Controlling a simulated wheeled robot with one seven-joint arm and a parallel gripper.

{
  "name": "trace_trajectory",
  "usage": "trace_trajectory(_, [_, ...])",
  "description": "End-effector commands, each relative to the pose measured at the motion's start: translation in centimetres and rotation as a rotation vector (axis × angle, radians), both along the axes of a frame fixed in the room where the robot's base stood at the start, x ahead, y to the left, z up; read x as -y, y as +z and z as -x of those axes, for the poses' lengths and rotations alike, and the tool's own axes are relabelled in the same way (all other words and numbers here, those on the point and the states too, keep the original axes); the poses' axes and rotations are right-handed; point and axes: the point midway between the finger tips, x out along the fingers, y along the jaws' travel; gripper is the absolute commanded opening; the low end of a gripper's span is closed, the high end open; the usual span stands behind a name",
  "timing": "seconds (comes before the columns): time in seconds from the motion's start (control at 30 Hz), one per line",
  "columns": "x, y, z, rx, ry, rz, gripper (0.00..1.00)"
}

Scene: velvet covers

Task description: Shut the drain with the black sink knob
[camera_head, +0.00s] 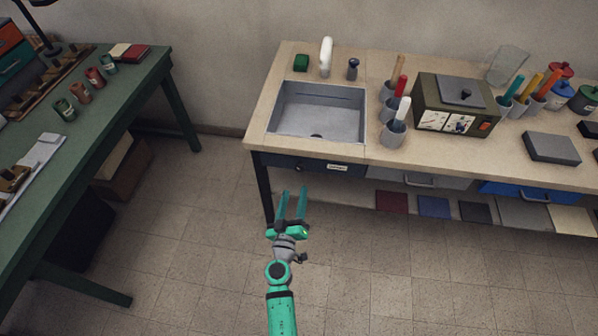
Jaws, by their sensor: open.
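The sink (283,122) is a grey rectangular basin set into the left part of the wooden counter. A small dark drain (316,136) shows at its front bottom edge; I cannot tell whether it is open or shut. A small black knob (353,68) stands upright on the counter behind the sink's right back corner. A white faucet (326,56) stands to its left. My gripper (291,190) is open and empty, its two fingers pointing up the picture. It is over the floor in front of the counter, below the sink in the picture and apart from the knob.
Cups with coloured handles (393,133) and a dark olive box (452,107) stand right of the sink. A green table (120,85) is at the left. The floor (200,250) between is clear.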

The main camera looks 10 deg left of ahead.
Motion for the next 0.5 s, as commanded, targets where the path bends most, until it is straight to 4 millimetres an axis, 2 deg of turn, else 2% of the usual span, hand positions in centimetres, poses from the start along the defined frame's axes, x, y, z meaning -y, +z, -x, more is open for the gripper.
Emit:
trace_trajectory(0.17, [0.0, 0.1, -2.1, 0.001, -0.002, 0.0, 0.49])
trace_trajectory(0.5, [0.1, 0.1, -7.7, 0.001, -0.001, 0.0, 0.49])
